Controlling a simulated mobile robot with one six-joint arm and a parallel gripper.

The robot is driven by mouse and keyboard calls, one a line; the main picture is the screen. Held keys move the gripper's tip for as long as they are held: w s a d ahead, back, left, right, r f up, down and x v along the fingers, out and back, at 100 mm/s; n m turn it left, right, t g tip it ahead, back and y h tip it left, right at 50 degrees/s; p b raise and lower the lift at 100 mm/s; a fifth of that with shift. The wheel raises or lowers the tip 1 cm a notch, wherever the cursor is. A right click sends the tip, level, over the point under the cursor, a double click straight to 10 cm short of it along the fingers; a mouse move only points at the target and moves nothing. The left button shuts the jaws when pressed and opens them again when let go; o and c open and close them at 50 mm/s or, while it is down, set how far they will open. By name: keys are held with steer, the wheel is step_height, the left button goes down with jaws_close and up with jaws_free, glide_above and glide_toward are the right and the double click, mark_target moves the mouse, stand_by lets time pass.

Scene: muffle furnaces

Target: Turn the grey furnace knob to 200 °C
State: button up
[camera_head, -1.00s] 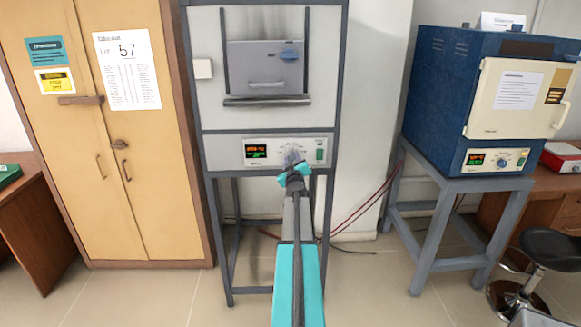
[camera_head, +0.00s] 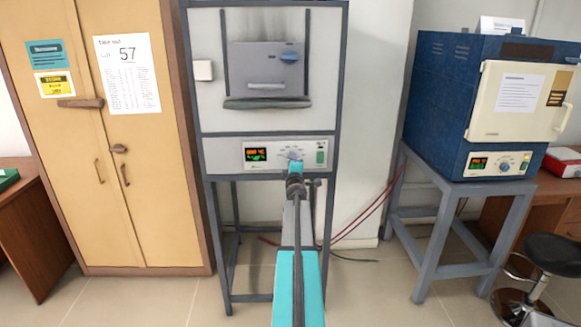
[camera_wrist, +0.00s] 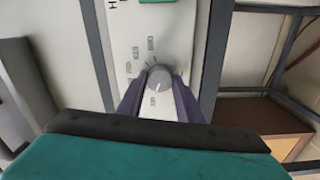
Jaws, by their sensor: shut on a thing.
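The grey furnace (camera_head: 212,105) stands in the middle of the head view. Its control panel (camera_head: 320,146) has a lit display (camera_head: 256,154) at the left, too small to read. The grey knob (camera_wrist: 160,77) shows in the wrist view with a white pointer mark and printed numbers around it. My gripper (camera_wrist: 160,88) is shut on the knob, one dark finger on each side. In the head view my gripper (camera_head: 294,168) is at the panel and hides part of the knob and dial.
A blue furnace (camera_head: 430,105) with a cream door stands on a grey stand at the right. A tan cabinet (camera_head: 140,200) stands at the left. A black stool (camera_head: 550,252) is at the lower right. Red cables hang beside the grey furnace's stand.

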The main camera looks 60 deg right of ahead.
steer(key=shift+s+d+r+n, duration=0.15)
steer(key=shift+s+d+n, duration=0.05)
steer(key=shift+n, duration=0.4)
steer(key=o, duration=1)
steer(key=shift+o, duration=0.2)
steer(key=shift+w, duration=0.1)
steer(key=shift+a, duration=0.15)
steer(key=v, duration=1.3)
steer(key=shift+a, duration=0.3)
